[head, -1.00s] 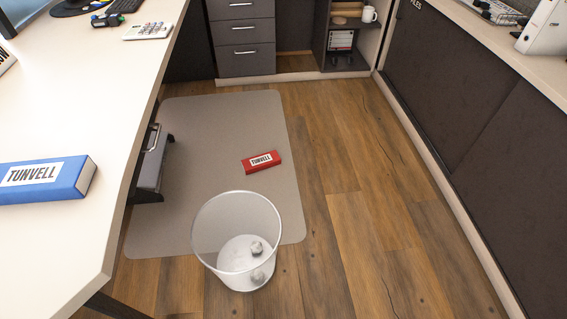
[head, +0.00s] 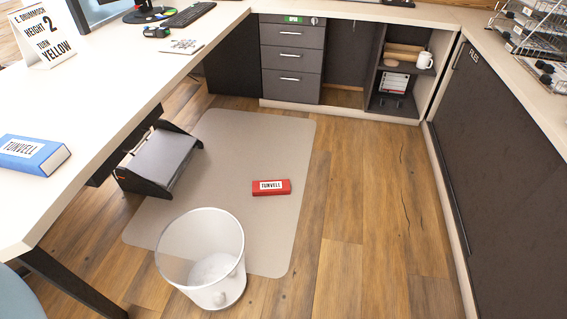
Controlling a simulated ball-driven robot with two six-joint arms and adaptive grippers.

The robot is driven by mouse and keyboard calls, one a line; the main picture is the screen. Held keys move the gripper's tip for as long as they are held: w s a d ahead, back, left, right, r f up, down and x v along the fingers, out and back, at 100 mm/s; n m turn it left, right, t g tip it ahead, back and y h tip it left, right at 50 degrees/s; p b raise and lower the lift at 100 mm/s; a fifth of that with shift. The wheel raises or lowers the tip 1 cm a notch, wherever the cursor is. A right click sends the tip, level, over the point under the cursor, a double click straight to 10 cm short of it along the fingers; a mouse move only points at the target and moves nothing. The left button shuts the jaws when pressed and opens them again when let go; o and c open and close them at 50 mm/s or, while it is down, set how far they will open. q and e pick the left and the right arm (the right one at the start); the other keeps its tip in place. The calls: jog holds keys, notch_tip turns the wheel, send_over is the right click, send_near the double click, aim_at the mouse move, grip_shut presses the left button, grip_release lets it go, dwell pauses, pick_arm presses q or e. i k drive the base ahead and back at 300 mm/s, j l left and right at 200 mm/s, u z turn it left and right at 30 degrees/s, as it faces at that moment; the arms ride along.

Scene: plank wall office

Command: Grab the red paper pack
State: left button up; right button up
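The red paper pack (head: 271,188), with a white TUNVELL label, lies flat on the grey floor mat (head: 262,139) in the head view. It is near the mat's right side, beyond the waste bin and apart from it. Nothing covers it. A blue pack (head: 32,155) with the same label lies on the desk at the left. Neither of my grippers shows in the head view.
A black footrest (head: 158,158) sits under the desk (head: 120,82). Drawers (head: 291,62) and an open shelf (head: 396,80) are at the back, a dark cabinet (head: 505,165) at right. Wooden floor (head: 365,200) is clear.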

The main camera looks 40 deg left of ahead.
aim_at(279, 187)
jog(key=i+u, duration=0.3)
jog(key=i+l+u, duration=0.25)
jog(key=i, duration=0.2)
jog(key=i+l+u, duration=0.3)
jog(key=i+u, duration=0.3)
jog(key=u, duration=0.15)
jog(key=i+l+u, duration=0.1)
jog(key=i+u, duration=0.15)
jog(key=u, duration=0.2)
jog(key=i+l+u, duration=0.2)
jog(key=u, duration=0.25)
jog(key=i+l+u, duration=0.25)
jog(key=u, duration=0.25)
jog(key=i+l+u, duration=0.15)
jog(key=l+u, duration=0.3)
jog(key=i+l+u, duration=0.1)
jog(key=l+u, duration=0.25)
jog(key=l, duration=0.2)
jog(key=l+u, duration=0.35)
jog(key=l, duration=0.2)
jog(key=i, duration=0.05)
